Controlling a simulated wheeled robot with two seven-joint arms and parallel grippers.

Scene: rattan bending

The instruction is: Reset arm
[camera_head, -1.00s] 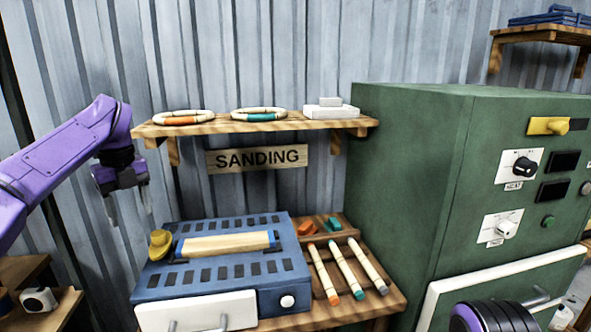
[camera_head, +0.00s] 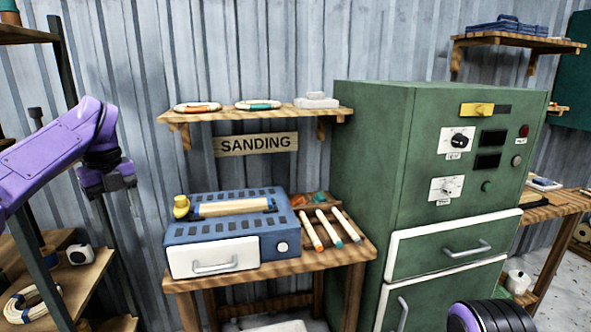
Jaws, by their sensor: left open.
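My purple left arm comes in from the left, and its left gripper (camera_head: 117,203) hangs pointing down with the jaws apart and nothing seen between them. It is in front of the grey corrugated wall, left of the blue machine in the picture. A black ribbed part of my right arm (camera_head: 490,316) shows at the bottom right edge; the right gripper is out of view.
A blue machine (camera_head: 185,236) with a white drawer and several coloured-end sticks (camera_head: 328,227) are on a wooden table (camera_head: 335,257). A shelf with rings (camera_head: 196,108) hangs above. A green cabinet (camera_head: 375,150) stands right; a wooden rack (camera_head: 95,272) stands left.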

